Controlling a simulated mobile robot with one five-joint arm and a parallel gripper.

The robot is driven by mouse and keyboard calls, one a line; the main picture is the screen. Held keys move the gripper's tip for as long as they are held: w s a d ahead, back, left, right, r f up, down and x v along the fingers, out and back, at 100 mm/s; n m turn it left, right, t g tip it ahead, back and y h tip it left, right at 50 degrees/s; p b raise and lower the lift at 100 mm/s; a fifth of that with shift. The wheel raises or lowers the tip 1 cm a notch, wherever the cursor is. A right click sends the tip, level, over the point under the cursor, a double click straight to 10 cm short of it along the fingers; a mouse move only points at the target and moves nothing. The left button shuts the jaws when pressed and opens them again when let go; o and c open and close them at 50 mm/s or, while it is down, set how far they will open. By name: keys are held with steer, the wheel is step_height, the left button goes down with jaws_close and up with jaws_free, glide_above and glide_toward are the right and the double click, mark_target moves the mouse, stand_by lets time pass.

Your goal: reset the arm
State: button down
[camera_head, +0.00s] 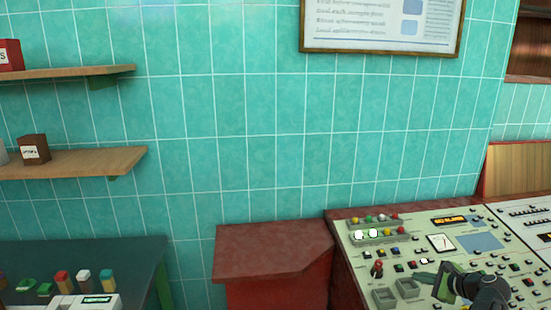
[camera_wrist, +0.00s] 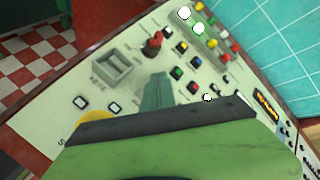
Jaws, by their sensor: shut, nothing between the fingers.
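My gripper (camera_head: 426,279) is at the lower right of the head view, just over the cream control panel (camera_head: 358,262). Its fingers are together with nothing between them. In the wrist view my gripper (camera_wrist: 157,92) points at the panel (camera_wrist: 60,128), near a red lever (camera_wrist: 152,44) and a row of coloured buttons. I cannot tell whether the fingertips touch the panel.
Two wooden shelves with small boxes, including a brown box (camera_head: 34,149), hang on the teal tiled wall at left. A red cabinet (camera_head: 272,250) stands left of the panel. A dark table (camera_head: 120,262) holds coloured items.

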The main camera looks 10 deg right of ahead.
steer(key=w+a+f+n+g+y, duration=0.1)
steer(key=w+a+n+g+y, duration=0.15)
steer(key=w+a, duration=0.75)
steer(key=w+a+f+n+g+y, duration=0.15)
steer(key=a+n, duration=0.25)
steer(key=a, duration=1.4)
steer(key=s+a+f+n+g, duration=0.1)
steer(key=a+f+n+g, duration=0.15)
steer(key=a, duration=0.55)
steer(key=s+a+f+n+g, duration=0.15)
steer(key=a+n, duration=0.25)
steer(key=a, duration=0.5)
steer(key=s+a+f+n+g+h, duration=0.1)
steer(key=s+a+f+n+h, duration=0.15)
steer(key=s+a+n, duration=0.2)
steer(key=s+d+f+n+g+h, duration=0.1)
steer(key=s+d+n+g+h, duration=0.1)
steer(key=d+n, duration=0.4)
steer(key=shift+s+f+n+h, duration=0.4)
steer(key=shift+s+h, duration=0.35)
steer(key=shift+s, duration=0.55)
